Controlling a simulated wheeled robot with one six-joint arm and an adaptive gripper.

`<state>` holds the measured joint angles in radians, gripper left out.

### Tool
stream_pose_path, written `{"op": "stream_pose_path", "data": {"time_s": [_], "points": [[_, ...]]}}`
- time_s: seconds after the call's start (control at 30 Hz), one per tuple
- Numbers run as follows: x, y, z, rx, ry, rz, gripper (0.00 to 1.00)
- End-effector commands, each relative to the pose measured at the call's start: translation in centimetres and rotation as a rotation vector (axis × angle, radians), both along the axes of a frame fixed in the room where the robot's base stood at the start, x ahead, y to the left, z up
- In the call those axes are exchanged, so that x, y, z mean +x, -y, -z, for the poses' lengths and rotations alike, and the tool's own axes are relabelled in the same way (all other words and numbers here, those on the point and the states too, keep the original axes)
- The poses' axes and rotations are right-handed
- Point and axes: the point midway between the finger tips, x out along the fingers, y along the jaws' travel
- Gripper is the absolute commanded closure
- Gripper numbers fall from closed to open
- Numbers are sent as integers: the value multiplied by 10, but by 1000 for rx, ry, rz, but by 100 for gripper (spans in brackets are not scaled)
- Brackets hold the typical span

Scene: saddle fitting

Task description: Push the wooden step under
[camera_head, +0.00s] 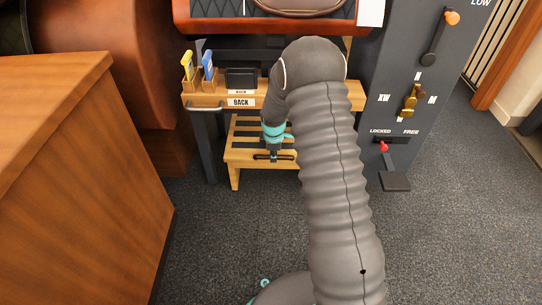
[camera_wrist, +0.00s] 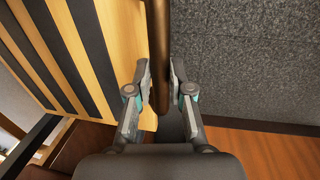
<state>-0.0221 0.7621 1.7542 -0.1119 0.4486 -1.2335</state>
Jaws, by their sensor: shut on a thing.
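The wooden step (camera_head: 238,155) has pale wood with dark tread strips and stands on the carpet below the shelf marked BACK. It fills the upper left of the wrist view (camera_wrist: 103,45). A dark bronze bar handle (camera_wrist: 157,40) runs along its front edge. My gripper (camera_wrist: 161,85) has one finger on each side of this bar and is shut on it. In the head view my gripper (camera_head: 273,155) is at the step's front edge. My arm hides the right part of the step.
The shelf (camera_head: 215,104) above holds a blue and a yellow item and a dark tray. A grey panel with levers (camera_head: 405,110) stands right, with a dark pedal (camera_head: 395,181) at its foot. A wooden cabinet (camera_head: 75,190) stands left. Carpet in front is clear.

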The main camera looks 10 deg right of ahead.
Motion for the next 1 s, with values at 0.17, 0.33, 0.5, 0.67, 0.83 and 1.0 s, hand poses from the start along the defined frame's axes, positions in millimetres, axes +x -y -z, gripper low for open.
{"op": "stream_pose_path", "data": {"time_s": [0.17, 0.33, 0.5, 0.67, 0.83, 1.0], "points": [[3, -6, 0, 5, 8, -3, 100], [3, -3, 0, 5, 9, 1, 55], [2, 5, 0, 4, 8, 12, 55], [2, 6, -2, 4, 7, 14, 55], [0, 7, -20, 4, 11, 16, 55], [-6, 5, -53, 4, 11, 15, 55]]}}
